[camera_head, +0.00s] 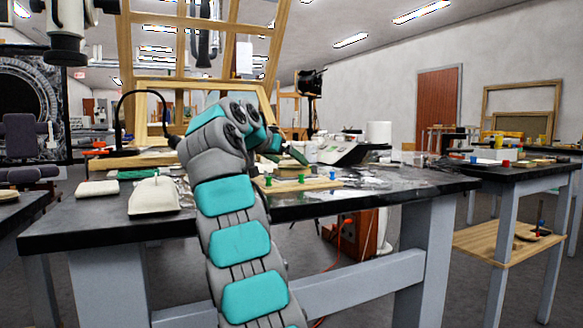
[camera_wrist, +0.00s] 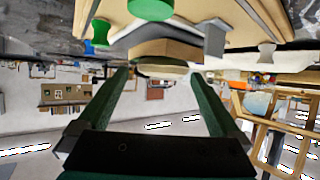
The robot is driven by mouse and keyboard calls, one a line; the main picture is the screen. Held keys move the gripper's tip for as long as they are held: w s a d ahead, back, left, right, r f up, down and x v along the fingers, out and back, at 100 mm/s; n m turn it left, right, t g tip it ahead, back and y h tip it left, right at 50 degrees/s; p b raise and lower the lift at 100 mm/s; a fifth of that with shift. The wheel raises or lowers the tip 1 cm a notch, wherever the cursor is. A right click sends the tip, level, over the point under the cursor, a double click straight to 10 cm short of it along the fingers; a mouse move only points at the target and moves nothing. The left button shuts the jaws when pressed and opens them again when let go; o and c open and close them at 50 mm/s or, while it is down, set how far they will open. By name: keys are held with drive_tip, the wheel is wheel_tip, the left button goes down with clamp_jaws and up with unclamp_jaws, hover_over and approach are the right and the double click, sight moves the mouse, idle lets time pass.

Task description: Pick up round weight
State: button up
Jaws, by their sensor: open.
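My gripper (camera_wrist: 160,76) is open in the wrist view, its two dark green fingers spread apart with nothing held. A tan, rounded-edged object (camera_wrist: 165,50) lies just beyond the gap between the fingertips, apart from them. I cannot tell whether it is the round weight. In the head view my gripper (camera_head: 292,155) is small and partly hidden behind my arm, above the black table (camera_head: 90,222) near a wooden board (camera_head: 318,184) with colored pegs. No thing is clearly recognizable as the round weight in the head view.
A cream bag-like object (camera_head: 154,196) is on the table's left. A scale-like device (camera_head: 345,150) and white roll (camera_head: 379,133) stand behind the board. The front right tabletop is mostly clear.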

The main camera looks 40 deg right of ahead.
drive_tip(key=shift+x, duration=0.85)
drive_tip(key=c, duration=1.5)
drive_tip(key=shift+c, duration=0.3)
drive_tip(key=shift+r, duration=0.15)
